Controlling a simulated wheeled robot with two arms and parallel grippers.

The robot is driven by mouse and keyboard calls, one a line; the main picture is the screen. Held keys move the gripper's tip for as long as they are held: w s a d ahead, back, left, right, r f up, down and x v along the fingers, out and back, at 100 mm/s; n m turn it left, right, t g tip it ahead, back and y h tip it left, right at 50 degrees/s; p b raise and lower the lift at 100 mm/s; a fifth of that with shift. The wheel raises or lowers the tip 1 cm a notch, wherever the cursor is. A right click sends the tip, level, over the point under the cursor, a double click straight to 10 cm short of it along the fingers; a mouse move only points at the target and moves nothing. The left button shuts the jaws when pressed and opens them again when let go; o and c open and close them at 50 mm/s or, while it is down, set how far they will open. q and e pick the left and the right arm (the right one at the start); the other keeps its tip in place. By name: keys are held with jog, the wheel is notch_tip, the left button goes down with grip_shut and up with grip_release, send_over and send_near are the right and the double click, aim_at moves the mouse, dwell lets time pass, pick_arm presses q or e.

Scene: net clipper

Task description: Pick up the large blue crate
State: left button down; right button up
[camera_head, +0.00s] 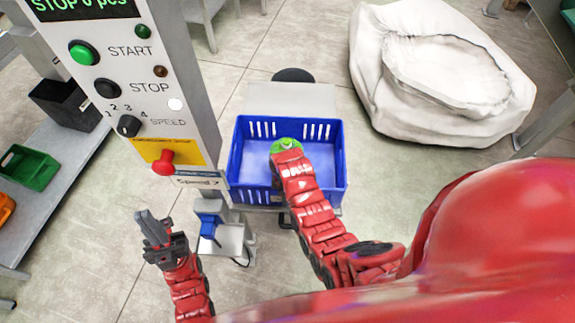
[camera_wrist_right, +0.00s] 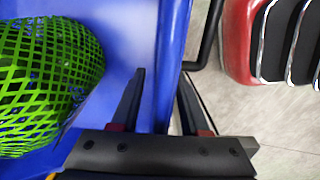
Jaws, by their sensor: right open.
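The large blue crate (camera_head: 335,165) stands upright in the middle of the head view, with slotted walls and an open top. Its wall and rim (camera_wrist_right: 172,50) also show in the right wrist view. My right gripper (camera_wrist_right: 161,84) is open, with one finger on the inner side of the crate's wall and the other on the outer side. In the head view my right arm reaches over the crate and hides part of it and the gripper. My left gripper (camera_head: 150,224) is left of the crate, apart from it; its finger opening is unclear.
A green net bag (camera_wrist_right: 45,85) lies in the crate. A control panel post (camera_head: 165,60) with buttons rises left of the crate. A blue-handled device (camera_head: 210,222) stands at the crate's front left. A big white sack (camera_head: 440,75) lies on the floor at the back right.

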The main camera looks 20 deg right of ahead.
jog(key=shift+f, duration=0.15)
grip_shut()
jog(key=shift+w, duration=0.1)
dwell(1.3)
